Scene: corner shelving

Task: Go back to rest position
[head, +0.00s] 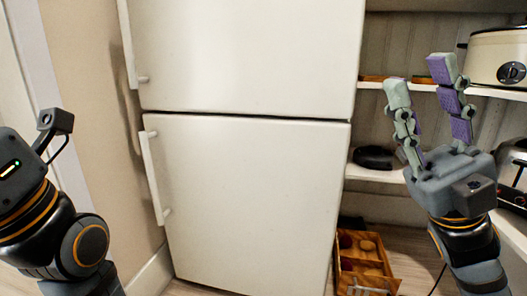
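My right gripper (421,82) is at the right of the head view, pointing up in front of the shelves. Its two fingers with purple pads stand apart, and nothing is between them. My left arm comes in at the left edge. The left gripper's fingers are outside the view, so only its wrist and a small camera-like bracket show.
A white fridge (240,190) with two shut doors fills the middle. Corner shelves (385,172) at the right hold a slow cooker (499,57), a dark round item (373,157) and a toaster (514,172). A wooden crate (345,282) with round items stands on the floor.

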